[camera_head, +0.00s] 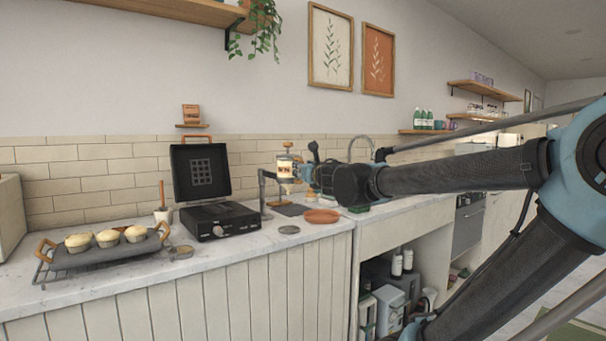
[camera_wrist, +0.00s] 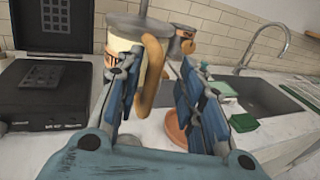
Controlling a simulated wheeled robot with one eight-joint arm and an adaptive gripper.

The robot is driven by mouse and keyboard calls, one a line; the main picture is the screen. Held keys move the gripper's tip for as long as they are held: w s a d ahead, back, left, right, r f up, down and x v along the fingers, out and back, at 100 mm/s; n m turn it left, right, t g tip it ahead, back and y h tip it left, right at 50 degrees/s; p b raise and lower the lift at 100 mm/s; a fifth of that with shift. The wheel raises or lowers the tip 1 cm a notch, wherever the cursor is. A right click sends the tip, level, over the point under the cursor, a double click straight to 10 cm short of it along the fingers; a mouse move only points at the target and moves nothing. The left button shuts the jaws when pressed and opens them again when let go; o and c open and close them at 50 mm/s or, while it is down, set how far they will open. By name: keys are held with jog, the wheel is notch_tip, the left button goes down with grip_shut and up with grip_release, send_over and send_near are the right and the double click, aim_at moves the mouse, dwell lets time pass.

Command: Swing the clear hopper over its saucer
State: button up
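The hopper (camera_head: 286,169), pale with an orange-brown band, hangs by the dark post (camera_head: 263,190) on the counter. In the wrist view the hopper (camera_wrist: 122,42) has a grey rim and a curved wooden handle (camera_wrist: 153,75). My gripper (camera_head: 314,176) is at the hopper's right side. In the wrist view my gripper (camera_wrist: 158,68) has its fingers apart, with the handle between them, nearer the left finger; contact there is unclear. A terracotta saucer (camera_head: 322,216) lies on the counter, lower right of the hopper. It shows partly behind the right finger in the wrist view (camera_wrist: 175,128).
A black open-lidded waffle maker (camera_head: 218,221) stands left of the post. A tray of muffins (camera_head: 97,256) is farther left. Grey discs (camera_head: 289,229) lie near the front edge. A sink (camera_wrist: 262,95) and tap (camera_wrist: 284,42) are to the right. A second lidded vessel (camera_wrist: 183,42) stands behind.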

jog(key=v, duration=1.1)
jog(key=shift+s+d, duration=0.15)
jog(key=shift+d, duration=0.05)
jog(key=shift+f, duration=0.1)
